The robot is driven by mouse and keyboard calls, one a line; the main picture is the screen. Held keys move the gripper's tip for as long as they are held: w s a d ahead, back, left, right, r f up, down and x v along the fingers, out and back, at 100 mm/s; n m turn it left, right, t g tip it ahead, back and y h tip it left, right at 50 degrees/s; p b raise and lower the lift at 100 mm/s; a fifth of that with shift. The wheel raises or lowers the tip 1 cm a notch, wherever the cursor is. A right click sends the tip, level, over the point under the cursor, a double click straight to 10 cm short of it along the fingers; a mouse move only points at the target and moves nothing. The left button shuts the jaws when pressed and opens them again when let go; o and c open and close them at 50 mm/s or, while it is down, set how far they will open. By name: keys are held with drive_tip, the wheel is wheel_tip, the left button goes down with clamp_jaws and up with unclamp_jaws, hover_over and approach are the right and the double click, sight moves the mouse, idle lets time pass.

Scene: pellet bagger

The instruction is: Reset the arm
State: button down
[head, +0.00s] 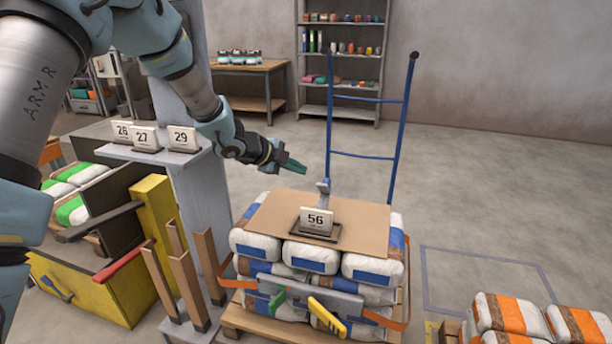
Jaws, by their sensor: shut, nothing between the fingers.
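My arm reaches in from the upper left of the head view. My gripper (294,166) is shut and empty, with green fingertips pointing right. It hangs in the air above the stacked bags, apart from them. Below it, a cardboard sheet (268,215) lies on the stack of white and blue bags (312,256). A number plate reading 56 (317,220) stands in a dark holder on the cardboard. A small grey upright piece (323,190) stands just behind that plate.
Plates 26, 27 and 29 (183,138) stand on a grey shelf (120,152) beside a post. A yellow machine (155,220) and wooden posts (185,285) are at left. A blue hand-truck frame (394,130) rises behind the stack. Orange-striped bags (505,316) lie at lower right.

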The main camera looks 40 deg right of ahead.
drive_tip(key=w+a+r+n+t+y, duration=0.2)
drive_tip(key=w+a+n, duration=0.25)
drive_tip(key=a, duration=0.65)
drive_tip(key=w+a+r+n+t+y, duration=0.1)
drive_tip(key=w+a+n+t+y, duration=0.15)
drive_tip(key=a+n, duration=0.55)
drive_tip(key=w+a+r+n+t+y, duration=0.25)
drive_tip(key=w+a, duration=0.25)
drive_tip(key=a, duration=0.8)
drive_tip(key=s+a+n+g+y, duration=0.1)
drive_tip(key=s+a+n+y, duration=0.15)
drive_tip(key=a+n, duration=0.4)
drive_tip(key=s+a+n+g+y, duration=0.1)
drive_tip(key=s+a+n+g, duration=0.2)
drive_tip(key=a, duration=0.7)
drive_tip(key=s+a+f+n+g+p, duration=0.1)
drive_tip(key=s+a+n, duration=0.4)
drive_tip(key=s, duration=0.6)
drive_tip(key=shift+a+n, duration=0.4)
drive_tip(key=shift+n, duration=0.25)
